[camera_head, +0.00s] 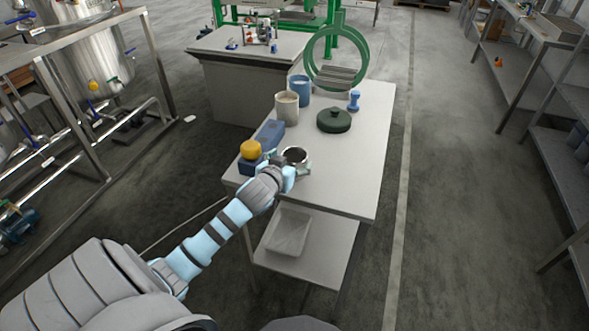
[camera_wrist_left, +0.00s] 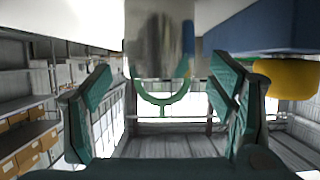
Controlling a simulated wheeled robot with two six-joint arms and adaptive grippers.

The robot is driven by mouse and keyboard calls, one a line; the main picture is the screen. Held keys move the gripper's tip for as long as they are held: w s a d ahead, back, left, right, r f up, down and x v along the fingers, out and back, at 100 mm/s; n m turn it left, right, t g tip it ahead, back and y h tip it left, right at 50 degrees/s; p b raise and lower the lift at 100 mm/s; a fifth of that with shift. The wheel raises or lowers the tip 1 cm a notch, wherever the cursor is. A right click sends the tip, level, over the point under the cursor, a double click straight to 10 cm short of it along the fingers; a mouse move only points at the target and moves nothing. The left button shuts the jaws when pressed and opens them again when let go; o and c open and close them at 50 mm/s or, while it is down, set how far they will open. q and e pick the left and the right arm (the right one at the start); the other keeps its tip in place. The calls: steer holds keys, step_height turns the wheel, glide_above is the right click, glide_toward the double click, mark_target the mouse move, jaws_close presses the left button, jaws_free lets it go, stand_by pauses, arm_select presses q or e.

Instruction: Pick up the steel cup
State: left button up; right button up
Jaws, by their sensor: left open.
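The steel cup (camera_head: 296,153) stands upright near the front left edge of the white table (camera_head: 351,185), its dark open mouth facing up. My left gripper (camera_head: 287,172) is at the near side of the cup and covers part of it. In the left wrist view, which looks upside down, the shiny cup (camera_wrist_left: 160,40) shows centred between the two spread teal fingers of the open gripper (camera_wrist_left: 159,72). Gaps show on both sides of the cup, so neither finger appears to press on it. My right gripper is not in view.
A yellow round object (camera_head: 251,149) on a blue block stands left of the cup; it also shows in the left wrist view (camera_wrist_left: 285,77). Behind are a blue box (camera_head: 270,134), a cream cup (camera_head: 287,107), a blue cup (camera_head: 300,88) and a dark green lid (camera_head: 334,120). The table's right front is clear.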

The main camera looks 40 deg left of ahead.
mark_target(298, 153)
arm_select(q)
steer(key=x, duration=0.4)
steer(key=shift+r+b, duration=0.1)
steer(key=shift+b, duration=0.25)
steer(key=c, duration=1.3)
steer(key=shift+o, duration=0.2)
steer(key=shift+r, duration=0.15)
